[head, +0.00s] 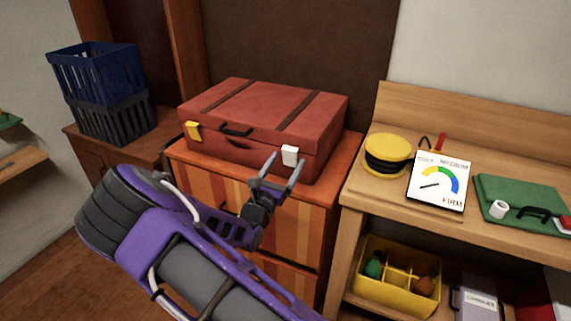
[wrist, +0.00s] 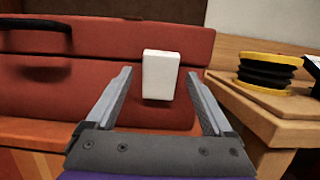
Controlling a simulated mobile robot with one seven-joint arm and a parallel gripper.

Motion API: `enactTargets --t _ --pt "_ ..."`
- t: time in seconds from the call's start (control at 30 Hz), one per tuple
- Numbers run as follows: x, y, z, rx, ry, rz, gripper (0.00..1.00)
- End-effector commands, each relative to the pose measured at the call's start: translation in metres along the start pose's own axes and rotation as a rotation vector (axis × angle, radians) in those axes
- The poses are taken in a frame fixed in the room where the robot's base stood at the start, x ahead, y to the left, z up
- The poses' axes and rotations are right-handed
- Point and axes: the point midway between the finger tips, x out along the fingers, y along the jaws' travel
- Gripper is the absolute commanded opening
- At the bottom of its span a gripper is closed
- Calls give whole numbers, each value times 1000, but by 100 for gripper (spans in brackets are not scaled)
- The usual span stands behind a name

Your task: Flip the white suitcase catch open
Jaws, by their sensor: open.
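A red suitcase (head: 265,112) with dark straps lies shut on an orange striped cabinet. Its white catch (head: 290,155) is on the front face, toward the right, and lies flat against it. A yellow catch (head: 193,131) is at the front left, and a dark handle (head: 236,130) is between them. My gripper (head: 283,167) is open and empty in front of the white catch. In the wrist view the white catch (wrist: 160,74) shows between and beyond the two fingertips (wrist: 158,72). I cannot tell whether a finger touches it.
A wooden bench (head: 390,196) stands close on the right, with a yellow and black round object (head: 388,153), a gauge panel (head: 440,182) and a green case (head: 522,205). Blue and dark baskets (head: 98,72) stand at the left.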

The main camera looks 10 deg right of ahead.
Motion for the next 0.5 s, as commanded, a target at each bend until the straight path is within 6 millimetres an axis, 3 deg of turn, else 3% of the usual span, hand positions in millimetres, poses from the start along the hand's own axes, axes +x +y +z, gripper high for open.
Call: enactTargets --t 0.17,0.27,0.5 --pt "-5 0 0 0 1 1 86" --pt "-18 1 0 0 2 2 86" --pt "-74 1 1 -1 2 4 86"
